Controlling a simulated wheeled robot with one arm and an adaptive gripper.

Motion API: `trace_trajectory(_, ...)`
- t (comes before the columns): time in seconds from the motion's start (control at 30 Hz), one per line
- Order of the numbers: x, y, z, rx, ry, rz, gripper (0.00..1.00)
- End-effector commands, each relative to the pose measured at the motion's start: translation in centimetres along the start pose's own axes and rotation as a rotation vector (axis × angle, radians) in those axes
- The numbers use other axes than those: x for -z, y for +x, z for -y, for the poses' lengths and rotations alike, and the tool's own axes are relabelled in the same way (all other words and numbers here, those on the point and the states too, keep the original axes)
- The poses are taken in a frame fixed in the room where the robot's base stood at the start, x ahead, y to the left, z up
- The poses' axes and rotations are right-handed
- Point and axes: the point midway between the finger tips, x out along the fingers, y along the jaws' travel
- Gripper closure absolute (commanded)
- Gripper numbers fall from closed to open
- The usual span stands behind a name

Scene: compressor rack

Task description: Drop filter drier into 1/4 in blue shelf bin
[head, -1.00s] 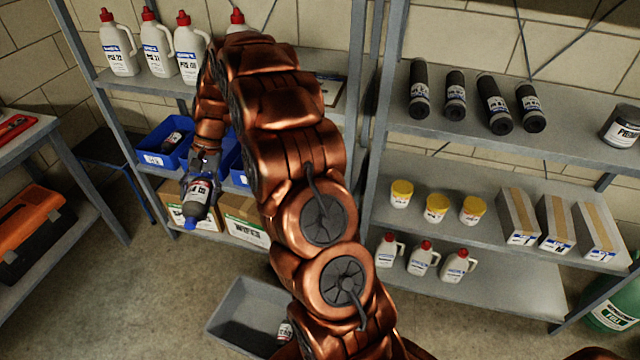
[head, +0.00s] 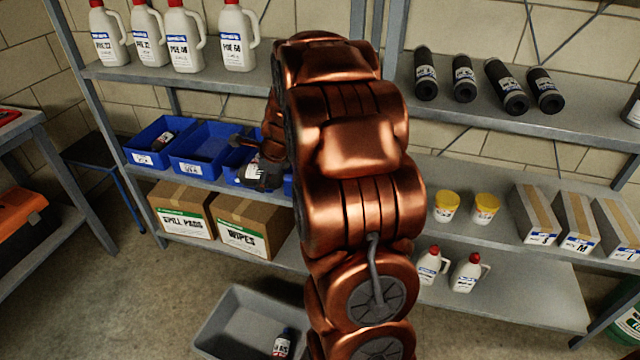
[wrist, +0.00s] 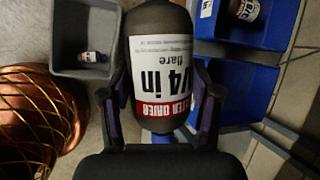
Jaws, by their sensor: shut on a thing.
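My gripper (wrist: 162,88) is shut on the filter drier (wrist: 158,50), a dark cylinder with a white and red label reading 1/4 in flare. In the head view my gripper (head: 262,174) is small and partly behind my arm, in front of the right part of the blue bin row; the drier is hard to make out there. The row has a left blue bin (head: 143,159) holding a dark labelled item, a middle blue bin (head: 190,169) that looks empty, and bins partly hidden by my gripper and arm. Bin labels are too small to read surely.
Cardboard boxes (head: 245,228) stand on the shelf below the bins. A grey tote (head: 222,322) on the floor holds a small labelled item (head: 283,344). White jugs (head: 185,40) stand on the shelf above. My arm blocks the middle of the head view.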

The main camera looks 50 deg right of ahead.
Motion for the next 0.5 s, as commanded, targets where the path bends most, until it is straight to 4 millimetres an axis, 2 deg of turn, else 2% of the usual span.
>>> trace_trajectory(0.03,1.2,0.4,0.3,0.026,0.055,-0.022,0.92)
trace_trajectory(0.5,10.1,0.4,3.4,0.239,0.568,-0.207,0.92)
